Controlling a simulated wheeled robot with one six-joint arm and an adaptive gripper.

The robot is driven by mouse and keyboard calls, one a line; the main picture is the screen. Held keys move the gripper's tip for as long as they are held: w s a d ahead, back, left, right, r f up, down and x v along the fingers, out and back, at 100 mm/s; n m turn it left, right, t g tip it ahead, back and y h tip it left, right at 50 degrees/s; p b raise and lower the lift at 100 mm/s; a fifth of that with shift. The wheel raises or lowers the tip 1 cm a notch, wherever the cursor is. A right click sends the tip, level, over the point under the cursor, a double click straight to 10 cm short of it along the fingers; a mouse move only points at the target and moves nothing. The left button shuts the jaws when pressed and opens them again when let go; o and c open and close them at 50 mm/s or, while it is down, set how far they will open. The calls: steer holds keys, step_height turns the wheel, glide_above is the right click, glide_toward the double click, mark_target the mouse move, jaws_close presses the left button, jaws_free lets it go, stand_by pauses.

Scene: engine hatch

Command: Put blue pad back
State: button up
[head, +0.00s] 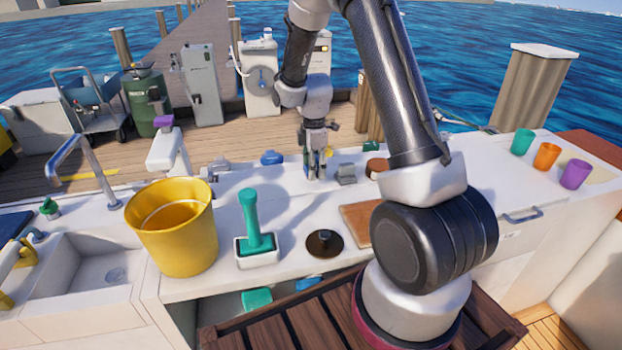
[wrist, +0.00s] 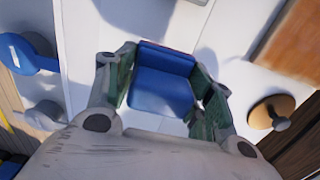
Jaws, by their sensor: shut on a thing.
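My gripper (head: 316,170) is over the far side of the white counter, pointing down. In the wrist view my gripper (wrist: 160,98) is shut on the blue pad (wrist: 162,92), which sits between its green-grey fingers. The pad looks like a blue block with a raised far edge. In the head view the fingers mostly hide it. I cannot tell whether it touches the counter. Another blue part (head: 271,158), rounded, lies left of my gripper and also shows at the left of the wrist view (wrist: 28,53).
A brown round knob (head: 377,167) and a brown board (head: 358,218) are to the right. A grey bracket (head: 345,173) stands close by. A teal-handled tool (head: 252,222), a yellow bucket (head: 175,228) and a dark disc (head: 325,243) stand nearer. Several cups (head: 547,155) are far right.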

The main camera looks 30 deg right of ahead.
mark_target(314, 184)
steer(key=shift+d+f, duration=0.1)
steer(key=shift+f, duration=1.9)
steer(key=shift+f, duration=0.15)
steer(key=o, duration=1.2)
steer(key=shift+c, duration=0.2)
